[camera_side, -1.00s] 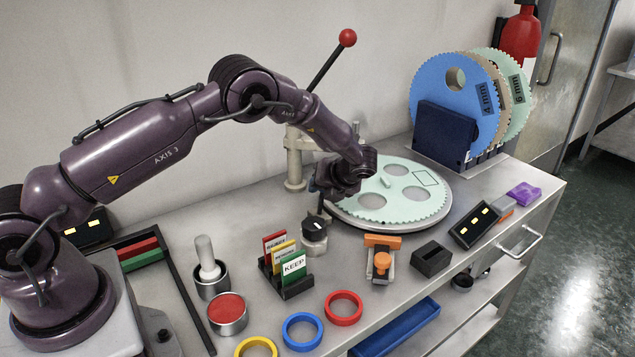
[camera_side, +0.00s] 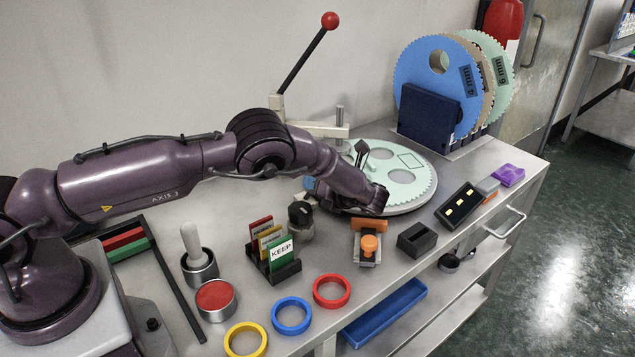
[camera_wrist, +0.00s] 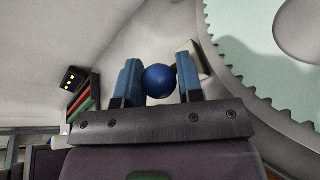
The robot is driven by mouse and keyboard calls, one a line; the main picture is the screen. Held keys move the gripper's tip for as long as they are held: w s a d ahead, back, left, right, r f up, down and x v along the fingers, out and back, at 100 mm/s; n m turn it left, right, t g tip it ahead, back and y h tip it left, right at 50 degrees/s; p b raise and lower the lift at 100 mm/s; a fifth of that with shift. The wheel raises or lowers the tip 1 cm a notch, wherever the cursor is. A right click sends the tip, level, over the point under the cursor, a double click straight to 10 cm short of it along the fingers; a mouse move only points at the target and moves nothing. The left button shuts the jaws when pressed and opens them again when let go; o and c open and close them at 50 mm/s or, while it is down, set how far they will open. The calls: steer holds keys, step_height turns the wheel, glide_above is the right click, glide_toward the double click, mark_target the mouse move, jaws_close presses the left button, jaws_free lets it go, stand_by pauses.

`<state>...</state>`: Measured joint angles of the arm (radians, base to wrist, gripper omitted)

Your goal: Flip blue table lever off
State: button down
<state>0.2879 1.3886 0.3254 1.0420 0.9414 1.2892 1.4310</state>
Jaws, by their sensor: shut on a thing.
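In the wrist view, my gripper (camera_wrist: 158,74) is shut on a round blue knob (camera_wrist: 158,82), with one blue-grey finger on each side. The knob looks like the end of the blue table lever, but its stem is hidden behind it and my gripper. In the side view, my wrist is low at the near left edge of the round table, and the fingers and blue knob are mostly hidden there. A pale green toothed disc (camera_side: 405,182) lies on the round table, also showing in the wrist view (camera_wrist: 245,55).
A red-knobbed lever (camera_side: 330,20) stands tilted behind my arm. A black-topped knob (camera_side: 301,212), a card holder (camera_side: 272,268) and an orange-knobbed fixture (camera_side: 368,245) stand close to my wrist. A rack (camera_side: 427,118) of upright discs is at the back right.

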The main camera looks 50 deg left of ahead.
steer(key=shift+a, duration=0.1)
steer(key=c, duration=0.8)
jaws_free()
steer(key=shift+o, duration=0.2)
steer(key=v, duration=1.3)
steer(key=shift+s, duration=0.1)
